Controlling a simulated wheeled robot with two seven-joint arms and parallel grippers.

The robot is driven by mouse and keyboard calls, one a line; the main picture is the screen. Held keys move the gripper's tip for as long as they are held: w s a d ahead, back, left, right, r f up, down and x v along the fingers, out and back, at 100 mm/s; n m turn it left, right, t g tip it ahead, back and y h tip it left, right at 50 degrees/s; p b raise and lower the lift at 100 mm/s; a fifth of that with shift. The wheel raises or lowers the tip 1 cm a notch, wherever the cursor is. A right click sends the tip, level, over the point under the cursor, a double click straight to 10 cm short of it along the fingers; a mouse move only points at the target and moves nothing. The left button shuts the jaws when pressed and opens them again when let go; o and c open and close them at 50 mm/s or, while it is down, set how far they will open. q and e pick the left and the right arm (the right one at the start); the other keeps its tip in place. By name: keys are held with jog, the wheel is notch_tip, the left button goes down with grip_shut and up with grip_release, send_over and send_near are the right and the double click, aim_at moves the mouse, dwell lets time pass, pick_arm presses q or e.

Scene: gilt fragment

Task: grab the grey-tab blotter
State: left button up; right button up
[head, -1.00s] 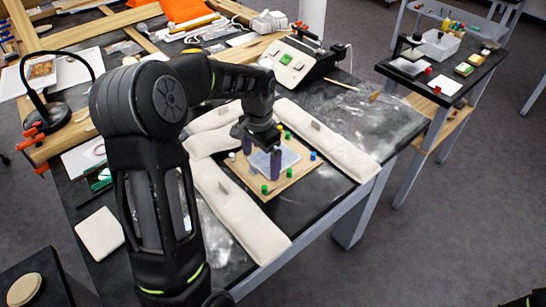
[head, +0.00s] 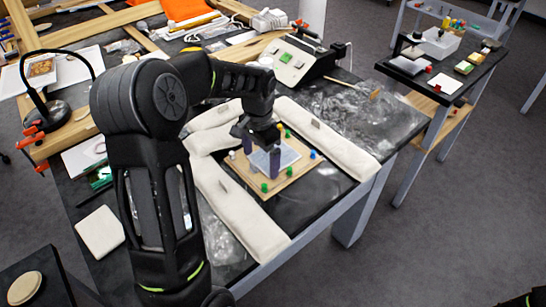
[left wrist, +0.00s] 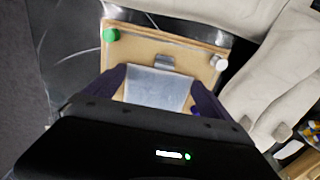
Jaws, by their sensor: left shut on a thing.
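The grey-tab blotter is a flat pale blue-grey pad (head: 288,155) on a wooden board (head: 297,179) with coloured pegs, in the middle of the dark bench. In the left wrist view the pad (left wrist: 158,88) shows between my fingers, with a grey tab (left wrist: 164,62) at its far edge. My left gripper (head: 263,166) points down over the board, with its dark fingers on either side of the pad. In the left wrist view my left gripper (left wrist: 160,80) is shut on the pad. I cannot tell whether the pad is clear of the board. My right gripper is out of view.
Cream padded cushions (head: 327,138) surround the board. Green, blue and white pegs stand near its edges, including a green peg (left wrist: 110,35) and a white peg (left wrist: 219,62). A grey device (head: 298,62) stands behind. A side table (head: 440,65) is at the right.

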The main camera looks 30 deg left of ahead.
aim_at(261, 164)
pick_arm(q)
jog(key=shift+c, duration=1.3)
notch_tip(261, 164, up, 10)
jog(key=b, duration=0.1)
